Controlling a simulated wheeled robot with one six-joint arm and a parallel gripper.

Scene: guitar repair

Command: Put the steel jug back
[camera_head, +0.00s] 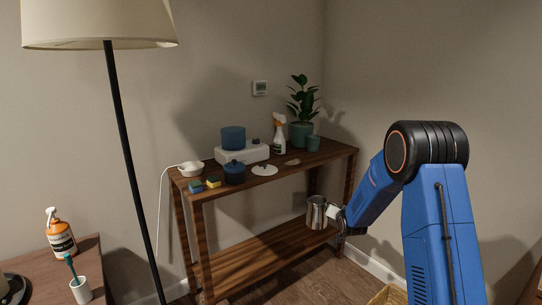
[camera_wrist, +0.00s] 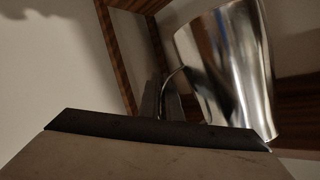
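The steel jug (camera_head: 317,212) is at the right end of the rack's lower shelf (camera_head: 262,262) in the head view. It looks upright there; I cannot tell whether its base touches the shelf. In the wrist view the shiny jug (camera_wrist: 228,65) fills the upper right, its thin curved handle on the left. My gripper (camera_head: 341,224) is at the jug's right side, by the handle. In the wrist view my gripper's fingers (camera_wrist: 168,98) are close together at the handle and look shut on it. The fingertips are partly hidden by the gripper body.
The rack's top (camera_head: 311,157) holds a hotplate (camera_head: 242,153) with a blue pot, a spray bottle (camera_head: 279,137), a plant (camera_head: 301,117) and small items. A floor lamp (camera_head: 130,170) stands left of the rack. A wicker basket (camera_head: 389,295) is at the bottom right. The lower shelf's left is clear.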

